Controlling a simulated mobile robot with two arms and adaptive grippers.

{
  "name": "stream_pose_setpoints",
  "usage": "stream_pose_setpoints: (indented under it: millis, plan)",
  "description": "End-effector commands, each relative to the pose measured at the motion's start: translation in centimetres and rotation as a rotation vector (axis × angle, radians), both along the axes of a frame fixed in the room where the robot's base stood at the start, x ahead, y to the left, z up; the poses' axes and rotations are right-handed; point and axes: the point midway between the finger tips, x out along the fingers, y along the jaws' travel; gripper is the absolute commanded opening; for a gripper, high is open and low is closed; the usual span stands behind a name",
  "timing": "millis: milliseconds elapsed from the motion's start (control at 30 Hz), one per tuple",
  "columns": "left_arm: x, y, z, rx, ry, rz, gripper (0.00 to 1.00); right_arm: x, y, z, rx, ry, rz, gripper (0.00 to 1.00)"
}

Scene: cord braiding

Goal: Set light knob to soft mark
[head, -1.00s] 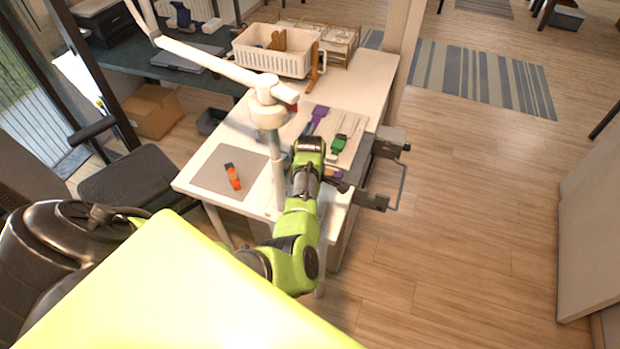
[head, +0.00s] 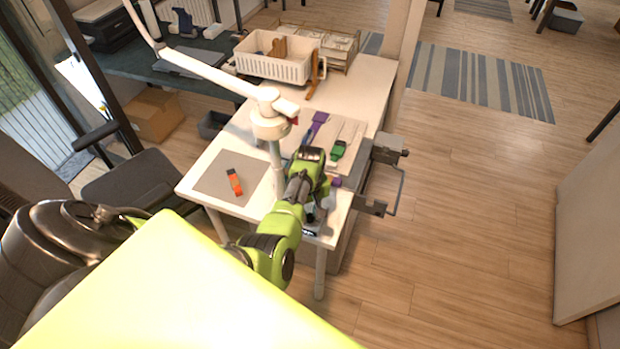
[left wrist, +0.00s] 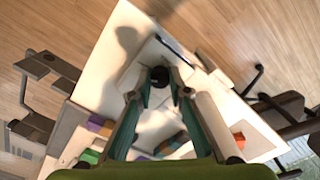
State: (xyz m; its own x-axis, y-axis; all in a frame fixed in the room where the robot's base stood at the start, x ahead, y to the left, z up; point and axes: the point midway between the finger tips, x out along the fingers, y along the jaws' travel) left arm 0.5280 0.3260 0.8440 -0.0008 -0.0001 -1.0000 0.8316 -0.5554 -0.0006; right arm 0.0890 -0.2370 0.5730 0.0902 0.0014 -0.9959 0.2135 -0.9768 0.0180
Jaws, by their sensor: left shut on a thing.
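My left gripper (head: 314,214) points down over the front right part of the white table in the head view. In the left wrist view, its green fingers (left wrist: 163,84) close around a small dark round piece (left wrist: 159,75), which looks like the light knob. The fingertips cover much of it, and no mark or pointer on it can be read. The white lamp (head: 269,122) has its post (head: 277,163) just left of my gripper. The post also appears beside the right finger in the left wrist view (left wrist: 211,124). My right gripper is not in view.
A grey mat (head: 214,188) with an orange-and-black item (head: 235,182) lies left of the post. A pale board (head: 348,138) with coloured cords is behind my arm. A white basket (head: 272,66) stands farther back. A metal bracket (head: 390,157) juts from the right edge.

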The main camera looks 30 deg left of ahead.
Motion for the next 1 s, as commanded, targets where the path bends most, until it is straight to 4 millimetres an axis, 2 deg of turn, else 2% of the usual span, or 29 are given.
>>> stream_pose_setpoints:
  millis: [200, 500, 1000]
  plan:
    - [0.05, 0.12, 0.05, 0.002, -0.002, -0.171, 0.00, 0.03, 0.21, 0.00, 0.002, -0.001, -0.001, 0.31]
    - [0.08, 0.10, 0.07, 0.002, -0.002, -0.323, 0.00, 0.04, 0.42, 0.00, 0.005, -0.001, -0.002, 0.31]
    - [0.11, 0.07, 0.09, 0.002, -0.003, -0.376, 0.00, 0.07, 0.39, 0.01, 0.004, -0.001, -0.001, 0.31]
